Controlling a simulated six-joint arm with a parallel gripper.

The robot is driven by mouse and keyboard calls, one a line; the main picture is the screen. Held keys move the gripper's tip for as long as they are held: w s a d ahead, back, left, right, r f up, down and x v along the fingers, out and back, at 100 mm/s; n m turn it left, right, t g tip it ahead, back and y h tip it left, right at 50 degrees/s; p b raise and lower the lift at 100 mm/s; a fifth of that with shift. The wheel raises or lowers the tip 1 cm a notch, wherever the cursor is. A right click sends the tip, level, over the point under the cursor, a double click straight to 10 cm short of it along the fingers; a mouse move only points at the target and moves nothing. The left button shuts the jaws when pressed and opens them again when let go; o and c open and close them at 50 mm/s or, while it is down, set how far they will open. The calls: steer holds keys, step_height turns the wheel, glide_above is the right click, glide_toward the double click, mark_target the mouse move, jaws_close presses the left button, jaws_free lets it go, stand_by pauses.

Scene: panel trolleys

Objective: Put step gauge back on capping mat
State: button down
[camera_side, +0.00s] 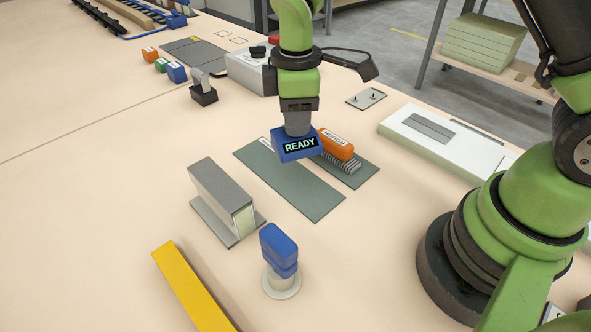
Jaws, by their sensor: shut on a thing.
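My gripper (298,112) points down near the middle of the camera_side view and is shut on a blue device with a dark screen reading READY, which I take as the step gauge (282,153). Its jaws are hard to make out. The gauge is at the far part of a long grey-green mat (300,190), which I take as the capping mat. The mat's label is too small to read. I cannot tell whether the gauge touches the mat or hangs just above it.
An orange-handled brush (337,144) lies on a smaller mat (365,172) close to the gauge's right. A grey box-like profile (218,195), a blue piece (279,246) on a round disc and a yellow bar (190,285) stand nearer. The long mat's near half is clear.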

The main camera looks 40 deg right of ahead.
step_height(320, 180, down, 9)
steer(key=shift+r, duration=0.2)
stand_by(0.3)
steer(key=c, duration=0.8)
jaws_free()
steer(key=shift+f, duration=0.1)
